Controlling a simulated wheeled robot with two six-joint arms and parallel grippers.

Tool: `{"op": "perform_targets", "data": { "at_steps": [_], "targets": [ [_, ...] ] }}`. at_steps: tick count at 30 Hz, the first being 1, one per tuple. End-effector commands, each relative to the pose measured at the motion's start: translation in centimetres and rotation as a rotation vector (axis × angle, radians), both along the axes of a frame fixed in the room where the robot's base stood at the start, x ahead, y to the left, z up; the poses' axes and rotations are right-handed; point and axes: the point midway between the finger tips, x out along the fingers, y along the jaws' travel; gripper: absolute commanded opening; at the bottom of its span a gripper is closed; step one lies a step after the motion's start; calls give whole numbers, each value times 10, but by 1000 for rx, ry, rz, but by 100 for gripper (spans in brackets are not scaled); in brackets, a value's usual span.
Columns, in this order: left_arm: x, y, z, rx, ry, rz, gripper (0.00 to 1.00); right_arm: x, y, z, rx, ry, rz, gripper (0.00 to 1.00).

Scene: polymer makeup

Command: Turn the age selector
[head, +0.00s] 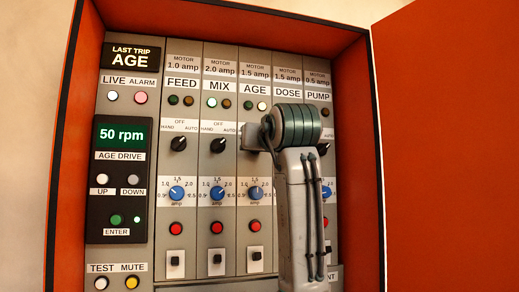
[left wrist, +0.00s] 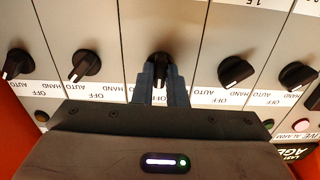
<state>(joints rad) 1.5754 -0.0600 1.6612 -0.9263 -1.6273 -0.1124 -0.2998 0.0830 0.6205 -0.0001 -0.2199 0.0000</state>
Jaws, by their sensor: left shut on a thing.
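The age selector (left wrist: 159,62) is a black rotary knob in the AGE column of the control panel. My left gripper (left wrist: 160,85) is shut on it, with one finger on each side in the left wrist view. That view is upside down, and the knob's pointer looks roughly in line with the fingers. In the head view my left gripper (head: 252,137) reaches the AGE column from the right, and the selector and its labels are hidden there. My right gripper is in neither view.
Neighbouring selectors are FEED (head: 179,143) and MIX (head: 218,145), both tilted. Blue amp dials (head: 177,193) and red buttons (head: 176,228) sit below. The display (head: 131,57) reads LAST TRIP AGE. Orange cabinet walls and an open door (head: 450,150) bound the panel.

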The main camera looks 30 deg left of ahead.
Motion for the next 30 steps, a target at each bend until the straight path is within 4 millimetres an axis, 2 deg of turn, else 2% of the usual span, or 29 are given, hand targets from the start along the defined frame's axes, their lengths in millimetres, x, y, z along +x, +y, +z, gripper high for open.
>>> {"op": "perform_targets", "data": {
  "at_steps": [17,18,21,30],
  "targets": [
    [1,0,-2,-27,-24,0,0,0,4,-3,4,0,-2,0],
    [1,0,-2,-27,-24,0,16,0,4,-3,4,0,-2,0],
    [1,0,-2,-26,-25,0,34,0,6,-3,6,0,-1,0],
    [-1,-1,-1,-26,-27,-1,34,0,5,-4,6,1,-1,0]
  ]
}}
